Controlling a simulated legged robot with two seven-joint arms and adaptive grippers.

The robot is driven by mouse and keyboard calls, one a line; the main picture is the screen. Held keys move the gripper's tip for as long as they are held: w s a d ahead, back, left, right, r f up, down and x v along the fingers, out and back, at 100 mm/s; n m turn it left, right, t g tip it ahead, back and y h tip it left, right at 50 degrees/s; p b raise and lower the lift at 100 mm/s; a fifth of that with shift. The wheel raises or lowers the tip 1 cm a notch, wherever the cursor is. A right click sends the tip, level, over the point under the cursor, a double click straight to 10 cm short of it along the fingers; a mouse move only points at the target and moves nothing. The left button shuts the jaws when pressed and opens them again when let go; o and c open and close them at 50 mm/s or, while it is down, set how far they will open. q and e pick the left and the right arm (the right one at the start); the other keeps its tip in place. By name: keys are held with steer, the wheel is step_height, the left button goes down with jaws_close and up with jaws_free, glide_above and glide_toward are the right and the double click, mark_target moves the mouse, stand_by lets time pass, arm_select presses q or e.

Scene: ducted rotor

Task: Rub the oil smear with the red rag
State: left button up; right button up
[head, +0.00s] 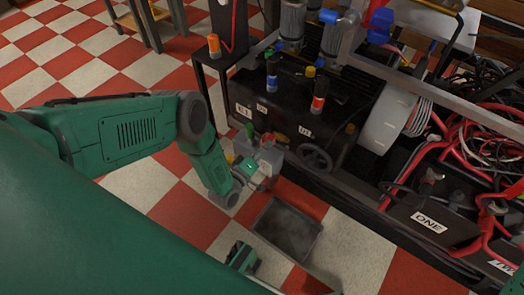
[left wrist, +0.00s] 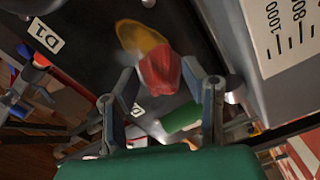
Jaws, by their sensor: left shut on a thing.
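My left gripper (head: 264,160) is at the front of the black machine casing, low and near the middle of the head view. In the left wrist view its two fingers (left wrist: 166,92) stand on either side of the red rag (left wrist: 160,74) and are shut on it. The rag is a small bunched red cloth at the fingertips. A yellow-orange smear (left wrist: 138,38) lies on the dark panel just beyond the rag. The rag's edge overlaps the smear in the picture; whether it presses on the panel I cannot tell.
A dark tray (head: 287,228) lies on the red and white tiled floor below the gripper. A handwheel (head: 316,159) is on the casing to the right. A grey block with a printed scale (left wrist: 278,40) is close on the right in the wrist view. Red cables (head: 490,110) lie at far right.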

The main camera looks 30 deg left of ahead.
arm_select(q)
steer(key=shift+w+d, duration=0.1)
steer(key=shift+w, duration=0.8)
stand_by(0.5)
steer(key=shift+d, duration=0.1)
steer(key=shift+s+d, duration=0.2)
steer(key=shift+d, duration=0.7)
steer(key=shift+s+d, duration=0.2)
steer(key=shift+d, duration=0.65)
steer(key=shift+s+d, duration=0.1)
steer(key=shift+d, duration=1.7)
steer(key=shift+w+a+r, duration=0.1)
steer(key=shift+w+a, duration=0.15)
steer(key=shift+a, duration=0.75)
steer(key=shift+w+a+r, duration=0.1)
steer(key=shift+w+a, duration=0.1)
steer(key=shift+a, duration=0.8)
steer(key=shift+w+a, duration=0.2)
steer(key=shift+a, duration=1.55)
